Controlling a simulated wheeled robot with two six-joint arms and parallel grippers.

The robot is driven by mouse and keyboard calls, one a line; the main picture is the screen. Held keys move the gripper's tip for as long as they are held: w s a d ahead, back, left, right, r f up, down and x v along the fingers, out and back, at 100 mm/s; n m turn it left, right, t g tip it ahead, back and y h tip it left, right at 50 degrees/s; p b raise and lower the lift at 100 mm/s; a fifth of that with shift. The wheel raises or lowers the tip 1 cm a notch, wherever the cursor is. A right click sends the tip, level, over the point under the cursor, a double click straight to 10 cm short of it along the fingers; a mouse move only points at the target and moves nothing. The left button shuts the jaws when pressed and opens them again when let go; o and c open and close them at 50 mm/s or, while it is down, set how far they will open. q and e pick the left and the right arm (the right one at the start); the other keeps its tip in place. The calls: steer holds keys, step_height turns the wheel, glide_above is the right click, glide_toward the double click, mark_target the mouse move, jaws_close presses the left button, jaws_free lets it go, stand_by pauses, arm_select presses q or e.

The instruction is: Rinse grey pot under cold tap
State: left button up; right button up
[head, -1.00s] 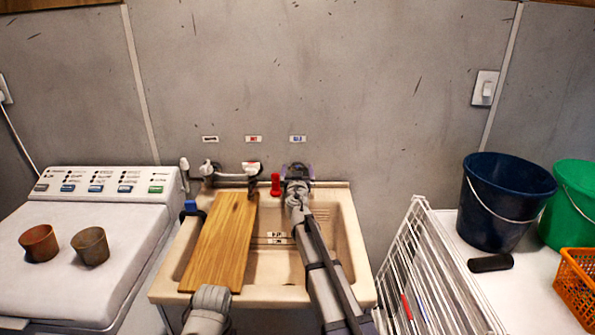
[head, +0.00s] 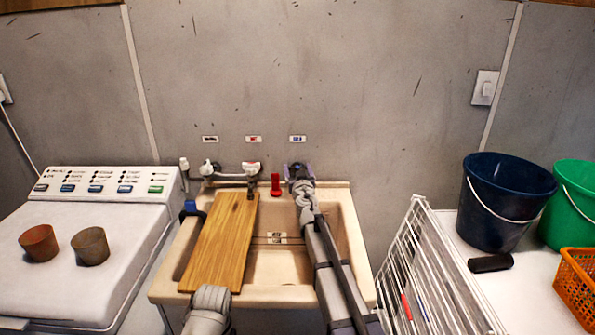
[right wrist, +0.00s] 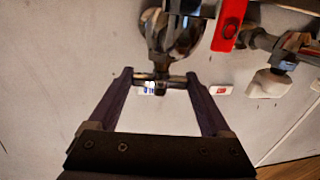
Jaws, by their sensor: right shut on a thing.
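The grey pot (head: 90,246) stands upright on the white washing machine lid at the left, just right of a rust-brown pot (head: 38,243). My right gripper (head: 298,168) is at the wall behind the sink, under the blue-marked label. In the right wrist view its two fingers (right wrist: 158,78) are shut on the crossbar handle (right wrist: 176,83) of the cold tap, whose metal body (right wrist: 172,38) sits just beyond. My arm hides most of this tap in the head view. I see no running water.
A wooden board (head: 221,242) covers the left part of the beige sink (head: 346,240); the basin to its right is partly open. A red fitting (head: 275,184) stands between the taps. At right are a white wire rack (head: 420,262), a blue bucket (head: 503,200) and an orange basket (head: 578,280).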

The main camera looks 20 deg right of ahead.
steer(key=shift+d+n+y, duration=0.1)
steer(key=shift+n+y, duration=0.9)
steer(key=shift+y, duration=0.6)
steer(key=o, duration=1.2)
steer(key=shift+c, duration=0.2)
steer(key=s, duration=0.7)
steer(key=shift+s, duration=0.4)
